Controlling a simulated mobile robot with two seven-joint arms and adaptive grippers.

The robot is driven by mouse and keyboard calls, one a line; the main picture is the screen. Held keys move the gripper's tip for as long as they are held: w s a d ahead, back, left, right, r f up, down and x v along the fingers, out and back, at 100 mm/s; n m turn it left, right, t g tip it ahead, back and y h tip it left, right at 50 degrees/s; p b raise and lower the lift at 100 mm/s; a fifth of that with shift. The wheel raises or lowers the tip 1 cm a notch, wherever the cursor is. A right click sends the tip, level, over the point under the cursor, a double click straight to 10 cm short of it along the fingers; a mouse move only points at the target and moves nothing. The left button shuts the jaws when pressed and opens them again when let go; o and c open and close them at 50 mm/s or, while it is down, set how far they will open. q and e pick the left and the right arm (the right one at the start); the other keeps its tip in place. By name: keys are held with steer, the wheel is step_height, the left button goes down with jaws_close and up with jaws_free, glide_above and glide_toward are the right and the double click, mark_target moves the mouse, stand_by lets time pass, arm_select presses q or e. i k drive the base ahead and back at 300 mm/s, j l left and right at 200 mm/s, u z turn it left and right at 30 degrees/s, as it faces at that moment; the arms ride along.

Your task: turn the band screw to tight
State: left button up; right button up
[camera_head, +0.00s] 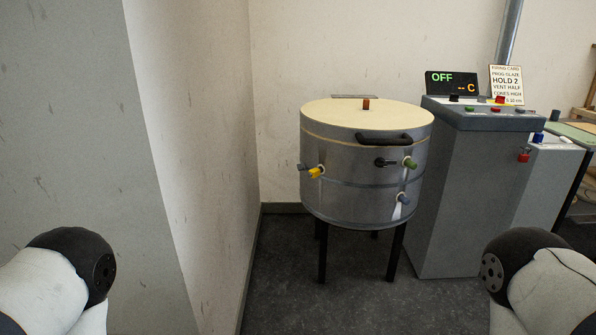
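A round kiln (350,205) with a grey metal jacket stands on dark legs, its pale lid (345,114) down. A thin metal band (360,185) runs around the jacket. A yellow-handled fitting (316,172) and a small grey-blue knob (302,167) stick out at the left side. A black fitting (384,162), a green-ended peg (410,163) and a blue-ended peg (403,199) are at the front right. I cannot tell which of these is the band screw, or how tight it is. Neither gripper shows; only parts of my arms appear at the bottom corners.
A grey control cabinet (465,200) stands to the right of the kiln, with an OFF display (452,84) and a card (507,85) on top. A wall corner (160,150) juts in at left. The floor (340,300) before the kiln is clear.

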mark_target(300, 166)
steer(key=i+z, duration=0.15)
steer(key=i, duration=0.35)
steer(key=i+j+z, duration=0.1)
steer(key=i, duration=0.35)
steer(key=i+j+z, duration=0.15)
steer(key=i, duration=0.35)
steer(key=i+j+z, duration=0.15)
steer(key=i, duration=0.3)
steer(key=j, duration=0.1)
